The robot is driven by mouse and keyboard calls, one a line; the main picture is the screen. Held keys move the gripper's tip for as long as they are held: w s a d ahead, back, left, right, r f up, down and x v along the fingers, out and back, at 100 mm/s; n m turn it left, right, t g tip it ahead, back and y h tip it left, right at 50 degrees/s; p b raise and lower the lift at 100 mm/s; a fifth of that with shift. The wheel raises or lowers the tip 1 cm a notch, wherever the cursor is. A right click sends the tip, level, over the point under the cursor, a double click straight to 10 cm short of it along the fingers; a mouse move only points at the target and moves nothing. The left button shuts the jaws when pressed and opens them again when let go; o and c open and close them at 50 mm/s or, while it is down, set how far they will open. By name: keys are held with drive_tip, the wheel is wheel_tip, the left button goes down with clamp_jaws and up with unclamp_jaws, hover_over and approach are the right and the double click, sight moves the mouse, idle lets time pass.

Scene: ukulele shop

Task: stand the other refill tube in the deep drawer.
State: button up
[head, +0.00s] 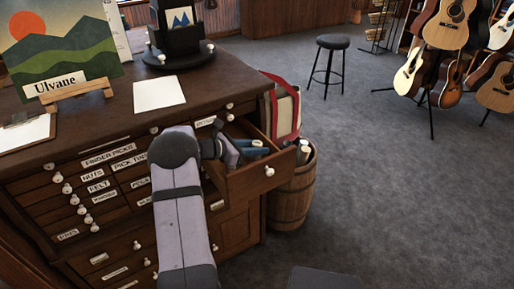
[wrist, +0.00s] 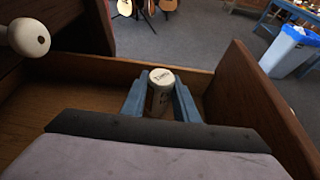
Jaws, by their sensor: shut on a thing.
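The deep drawer (head: 262,181) stands open at the right end of the wooden cabinet. My gripper (head: 253,147) reaches into it, with blue fingers. In the wrist view my gripper (wrist: 160,98) is shut on a refill tube (wrist: 160,92), a pale cylinder with a light, lettered round top, one finger on each side. The tube looks roughly upright, inside the drawer walls (wrist: 258,95). Its lower end is hidden, so I cannot tell whether it touches the drawer floor. I cannot make out a second refill tube.
The drawer floor (wrist: 45,92) shows bare at left in the wrist view. A barrel (head: 291,198) with upright rolls and a red-trimmed bag (head: 284,110) stand beside the drawer. A white sheet (head: 158,93) lies on the cabinet top. A stool (head: 331,62) and guitars stand farther off.

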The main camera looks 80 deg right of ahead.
drive_tip(key=shift+f, duration=0.1)
drive_tip(key=o, duration=1.1)
drive_tip(key=shift+a+f, duration=0.1)
drive_tip(key=shift+c, duration=0.2)
drive_tip(key=shift+r+p, duration=0.45)
drive_tip(key=shift+r, duration=0.05)
drive_tip(key=shift+w+r, duration=0.2)
drive_tip(key=shift+r, duration=0.05)
drive_tip(key=b+v, duration=0.1)
drive_tip(key=v, duration=1)
drive_tip(key=shift+w+a+r+b, duration=0.15)
drive_tip(key=shift+a+r+b, duration=0.1)
drive_tip(key=shift+b, duration=0.15)
drive_tip(key=shift+a, duration=0.1)
